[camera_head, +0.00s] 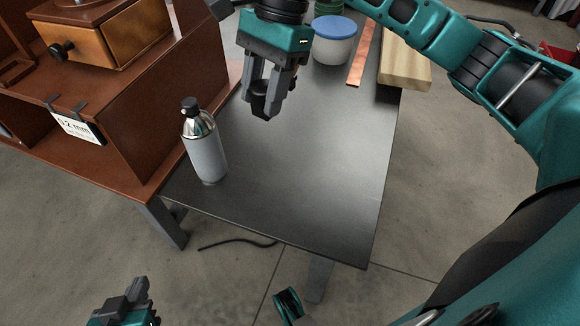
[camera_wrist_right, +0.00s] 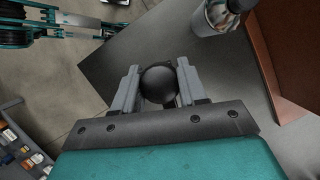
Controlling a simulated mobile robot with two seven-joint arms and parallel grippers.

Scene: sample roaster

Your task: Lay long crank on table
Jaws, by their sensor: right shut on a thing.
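My right gripper (camera_head: 265,108) is above the dark table (camera_head: 300,185), pointing down. It is shut on a dark piece (camera_head: 259,104) with a round black knob, which shows between the fingers in the right wrist view (camera_wrist_right: 158,85). This appears to be the long crank; its shaft is hidden or seen end-on, so I cannot tell its length or whether it touches the table. My left gripper (camera_head: 130,300) is low at the bottom left, away from the table; its finger opening is not clear.
A steel bottle (camera_head: 205,150) stands at the table's left side, beside a brown wooden cabinet (camera_head: 145,110) with a label (camera_head: 78,126). A blue-lidded white tub (camera_head: 334,48), a copper strip (camera_head: 361,60) and a wooden block (camera_head: 404,65) are at the back. The table's front middle is clear.

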